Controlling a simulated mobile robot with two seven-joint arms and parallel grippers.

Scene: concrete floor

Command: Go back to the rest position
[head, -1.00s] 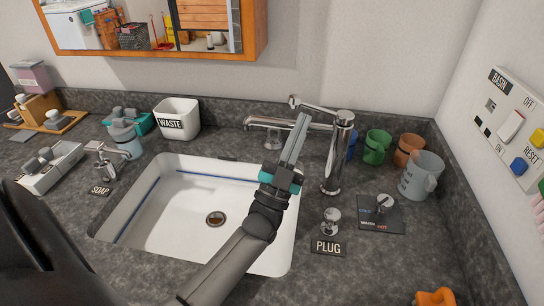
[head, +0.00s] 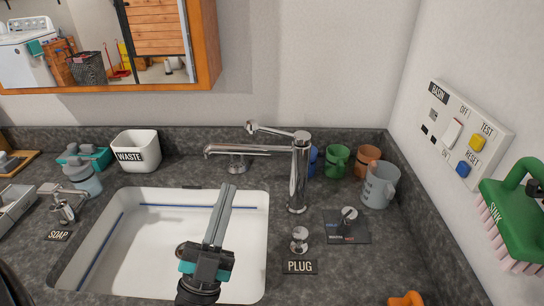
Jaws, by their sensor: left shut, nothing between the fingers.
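My left gripper (head: 223,195) is over the right part of the white sink basin (head: 150,235), left of the faucet, with its fingers together and pointing away from me. Nothing shows between the fingers. It is apart from the chrome faucet (head: 299,175), whose spout reaches left above the back of the basin. The drain does not show now. My right gripper is not in view.
Right of the faucet stand a plug knob (head: 300,240), a water knob (head: 348,218), a green cup (head: 338,160), an orange cup (head: 367,160) and a grey mug (head: 379,185). A waste bin (head: 136,150) stands back left. A green brush (head: 518,215) is at the right wall.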

